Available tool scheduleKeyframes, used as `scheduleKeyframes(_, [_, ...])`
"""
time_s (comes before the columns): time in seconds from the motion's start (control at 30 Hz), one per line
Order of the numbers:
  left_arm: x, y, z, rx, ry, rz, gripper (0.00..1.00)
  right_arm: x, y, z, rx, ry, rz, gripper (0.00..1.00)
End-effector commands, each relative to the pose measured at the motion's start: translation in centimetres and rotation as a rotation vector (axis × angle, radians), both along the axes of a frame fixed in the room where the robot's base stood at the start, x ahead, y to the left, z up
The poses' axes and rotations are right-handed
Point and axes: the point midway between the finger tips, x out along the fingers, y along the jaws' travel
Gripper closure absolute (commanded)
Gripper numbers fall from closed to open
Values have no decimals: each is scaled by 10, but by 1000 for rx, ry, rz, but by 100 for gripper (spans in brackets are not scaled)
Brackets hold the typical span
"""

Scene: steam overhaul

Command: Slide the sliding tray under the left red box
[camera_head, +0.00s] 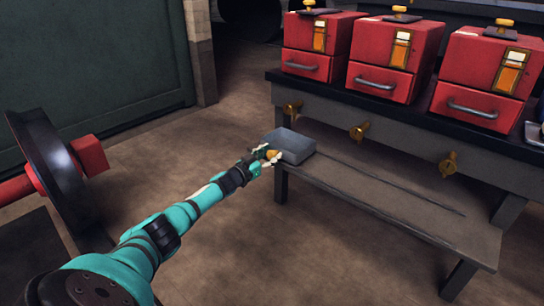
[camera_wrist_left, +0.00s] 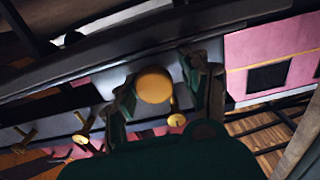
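The sliding tray (camera_head: 294,141) is a grey open box at the left end of the low shelf. The left red box (camera_head: 297,33) stands on the bench top above; the tray is below it and its brass valve (camera_head: 293,108) in the picture. My left gripper (camera_head: 267,155) is at the tray's near left side, around an orange knob. In the left wrist view, the round knob (camera_wrist_left: 153,86) lies between the two fingers (camera_wrist_left: 155,88). I cannot tell whether they press on it. My right gripper is in neither view.
A dark slot (camera_head: 390,187) runs right along the bare low shelf (camera_head: 405,202). Two more red boxes (camera_head: 385,60) (camera_head: 487,70) stand on the bench, with brass valves (camera_head: 358,132) (camera_head: 448,163) below. A dark wheel (camera_head: 45,165) with a red shaft is at left.

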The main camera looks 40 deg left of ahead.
Motion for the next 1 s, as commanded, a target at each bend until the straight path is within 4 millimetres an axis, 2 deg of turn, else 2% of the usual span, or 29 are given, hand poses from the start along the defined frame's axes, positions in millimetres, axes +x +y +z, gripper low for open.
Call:
scheduleKeyframes(0.03, [-1,2,-1,1,2,3,48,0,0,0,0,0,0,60])
scheduleKeyframes(0.1, [-1,1,-1,0,2,2,42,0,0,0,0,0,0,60])
scheduleKeyframes(0.47, [-5,-1,-2,0,1,-3,42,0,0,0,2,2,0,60])
scheduleKeyframes(0.67, [-27,-1,-2,2,2,-5,42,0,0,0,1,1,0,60])
scheduleKeyframes(1.0, [-83,2,-3,0,4,-2,42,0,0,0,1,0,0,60])
